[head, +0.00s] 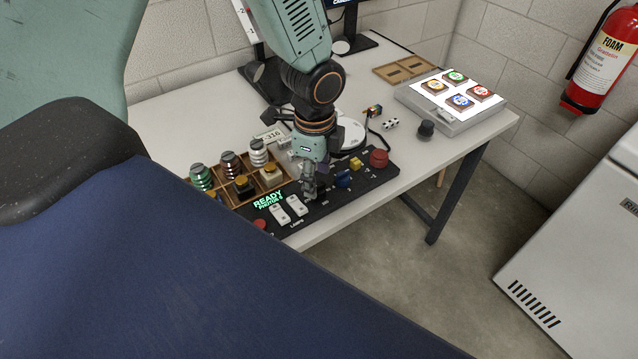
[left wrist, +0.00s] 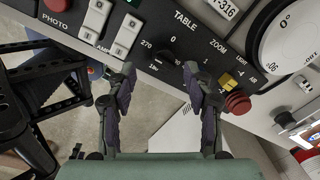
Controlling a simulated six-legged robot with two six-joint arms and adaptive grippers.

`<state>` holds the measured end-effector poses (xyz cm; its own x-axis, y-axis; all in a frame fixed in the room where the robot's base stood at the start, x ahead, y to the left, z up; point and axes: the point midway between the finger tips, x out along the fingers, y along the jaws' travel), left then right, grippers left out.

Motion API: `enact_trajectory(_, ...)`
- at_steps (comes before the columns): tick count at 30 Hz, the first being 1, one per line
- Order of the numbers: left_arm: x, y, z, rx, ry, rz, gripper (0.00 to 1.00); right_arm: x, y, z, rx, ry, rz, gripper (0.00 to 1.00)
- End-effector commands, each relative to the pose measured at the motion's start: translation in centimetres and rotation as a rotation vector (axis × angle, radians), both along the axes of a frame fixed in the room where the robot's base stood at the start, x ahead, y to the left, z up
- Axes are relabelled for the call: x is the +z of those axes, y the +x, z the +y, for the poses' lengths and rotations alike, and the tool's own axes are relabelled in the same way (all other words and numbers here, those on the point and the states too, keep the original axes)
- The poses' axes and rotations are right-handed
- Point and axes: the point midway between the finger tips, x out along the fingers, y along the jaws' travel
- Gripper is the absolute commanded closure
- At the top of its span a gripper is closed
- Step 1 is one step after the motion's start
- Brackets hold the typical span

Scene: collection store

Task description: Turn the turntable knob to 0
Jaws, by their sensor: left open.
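The black control panel (head: 325,197) lies along the table's front edge; it also shows in the left wrist view (left wrist: 150,42). The dark turntable knob (left wrist: 172,74) sits under the TABLE label, with 270, 0 and 180 marked around it. I cannot make out where its pointer stands. My left gripper (head: 309,190) points down at the panel. In the left wrist view its open fingers (left wrist: 158,70) stand on either side of the knob; I cannot tell whether they touch it. The white turntable disc (left wrist: 290,42) carries degree marks. My right gripper is not in view.
A lit box (head: 462,118) stands at the right.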

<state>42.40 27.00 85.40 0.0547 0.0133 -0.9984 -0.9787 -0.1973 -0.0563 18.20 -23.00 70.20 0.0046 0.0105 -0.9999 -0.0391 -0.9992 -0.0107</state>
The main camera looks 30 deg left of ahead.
Motion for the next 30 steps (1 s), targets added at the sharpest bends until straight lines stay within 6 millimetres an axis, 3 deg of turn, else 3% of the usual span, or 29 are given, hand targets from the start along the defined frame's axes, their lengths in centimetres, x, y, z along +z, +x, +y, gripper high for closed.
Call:
enact_trajectory(3, -2.0, 0.1, 0.1, 0.0, 0.0, 0.001, 0.48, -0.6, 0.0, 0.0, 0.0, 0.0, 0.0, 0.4)
enact_trajectory(7, -3.1, 0.3, 0.1, 0.0, 0.0, -0.001, 0.48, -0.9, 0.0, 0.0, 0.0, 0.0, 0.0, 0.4)
enact_trajectory(18, -3.4, 0.7, 0.1, 0.0, 0.0, -0.002, 0.49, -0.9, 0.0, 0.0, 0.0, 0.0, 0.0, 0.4)
enact_trajectory(30, -3.4, 0.7, 0.1, 0.0, -0.001, -0.002, 0.83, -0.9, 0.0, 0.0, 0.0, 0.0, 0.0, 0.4)
